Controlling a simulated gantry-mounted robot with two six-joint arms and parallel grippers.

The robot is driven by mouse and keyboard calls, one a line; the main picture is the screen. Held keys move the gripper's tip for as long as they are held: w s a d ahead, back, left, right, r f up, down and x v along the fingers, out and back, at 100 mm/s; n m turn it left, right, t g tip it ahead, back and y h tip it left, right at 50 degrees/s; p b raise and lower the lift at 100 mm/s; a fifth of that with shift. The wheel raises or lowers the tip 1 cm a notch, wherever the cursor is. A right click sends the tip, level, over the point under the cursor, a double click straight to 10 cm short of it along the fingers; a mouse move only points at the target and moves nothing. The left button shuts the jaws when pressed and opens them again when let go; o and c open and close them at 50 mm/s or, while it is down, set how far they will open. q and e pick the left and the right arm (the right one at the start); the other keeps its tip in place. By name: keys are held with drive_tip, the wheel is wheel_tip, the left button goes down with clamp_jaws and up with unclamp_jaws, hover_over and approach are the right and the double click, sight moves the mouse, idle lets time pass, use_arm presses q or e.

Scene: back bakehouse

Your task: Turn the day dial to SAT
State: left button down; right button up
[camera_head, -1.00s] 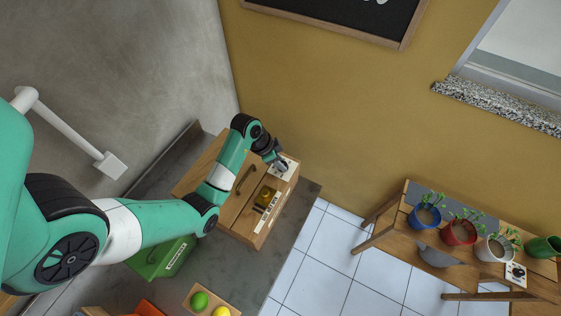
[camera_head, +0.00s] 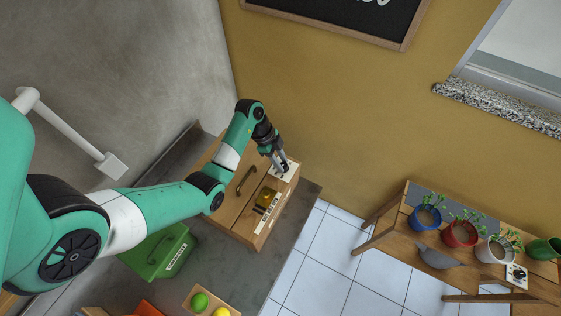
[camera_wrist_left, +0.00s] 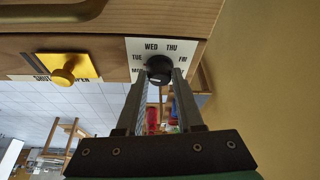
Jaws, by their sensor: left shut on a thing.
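The day dial is a black round knob (camera_wrist_left: 159,68) on a white plate (camera_wrist_left: 140,47) with day names around it, in the left wrist view. WED, THU, TUE and FRI can be read; the lower labels are partly hidden by my fingers. My left gripper (camera_wrist_left: 158,80) is shut on the knob, one finger on each side. In the head view my left gripper (camera_head: 283,167) reaches down to the white plate (camera_head: 292,169) at the upper right of the wooden cabinet (camera_head: 244,215). The knob is hidden there. I cannot make out where its pointer stands. My right gripper is not in view.
Beside the dial is a yellow panel with a yellow knob (camera_wrist_left: 66,73), between the words SHUT and OPEN. A green box (camera_head: 160,252) and a board with fruit (camera_head: 210,303) stand nearby on the grey counter. A side table with pots (camera_head: 461,233) is at right.

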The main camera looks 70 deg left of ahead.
use_arm(q)
drive_tip(key=m, duration=0.2)
drive_tip(key=m+g+h, duration=0.1)
drive_tip(key=m, duration=0.1)
drive_tip(key=m+g, duration=0.1)
drive_tip(key=m, duration=0.1)
drive_tip(key=shift+w+a+m, duration=0.1)
drive_tip(key=shift+w+m, duration=0.2)
drive_tip(key=shift+w+m+g+h+b, duration=0.1)
drive_tip(key=shift+m+g+h+b, duration=0.4)
drive_tip(key=shift+m, duration=0.7)
drive_tip(key=shift+w+m+g+b, duration=0.1)
drive_tip(key=shift+m+g+b, duration=0.35)
drive_tip(key=shift+m, duration=0.85)
drive_tip(key=c, duration=0.6)
unclamp_jaws()
drive_tip(key=shift+o, duration=0.2)
